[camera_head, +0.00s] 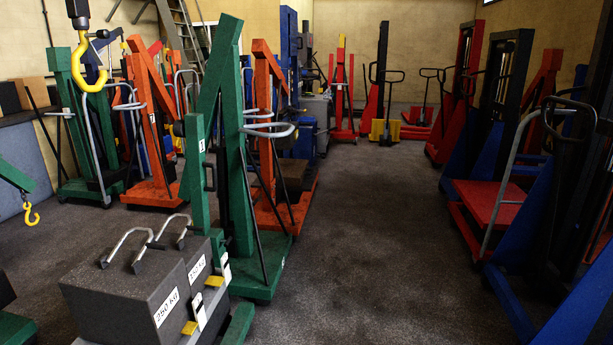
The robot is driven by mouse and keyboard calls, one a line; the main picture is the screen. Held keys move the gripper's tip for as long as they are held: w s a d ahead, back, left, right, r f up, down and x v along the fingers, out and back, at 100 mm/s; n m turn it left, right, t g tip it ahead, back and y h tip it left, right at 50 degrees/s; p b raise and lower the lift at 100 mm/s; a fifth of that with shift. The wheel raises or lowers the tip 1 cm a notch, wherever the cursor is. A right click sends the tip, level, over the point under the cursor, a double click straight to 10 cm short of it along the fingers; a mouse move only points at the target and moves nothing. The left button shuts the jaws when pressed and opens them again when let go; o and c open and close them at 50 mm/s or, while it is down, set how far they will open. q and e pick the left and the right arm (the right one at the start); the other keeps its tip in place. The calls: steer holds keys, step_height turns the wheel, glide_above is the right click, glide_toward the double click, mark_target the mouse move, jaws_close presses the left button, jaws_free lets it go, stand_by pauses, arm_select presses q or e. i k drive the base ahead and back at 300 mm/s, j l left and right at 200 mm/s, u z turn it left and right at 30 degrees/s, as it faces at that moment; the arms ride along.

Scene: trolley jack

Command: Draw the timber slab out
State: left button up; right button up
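I cannot make out a timber slab for certain in the head view. A brownish block (291,171) sits low on an orange hoist at the middle left, partly hidden by a green hoist's post; I cannot tell what it is made of. I see no trolley jack that I can pick out. Neither of my grippers is in the head view.
Grey weights marked 250 kg (140,298) with metal handles stand in the near left. A green hoist (222,150) rises behind them. A red platform trolley (490,204) and blue lifts stand at the right. The dark floor (375,215) between the rows is clear.

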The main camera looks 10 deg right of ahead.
mark_target(294, 171)
steer(key=i+l+z, duration=0.1)
steer(key=i+z, duration=0.35)
steer(key=i, duration=6.1)
steer(key=l, duration=0.1)
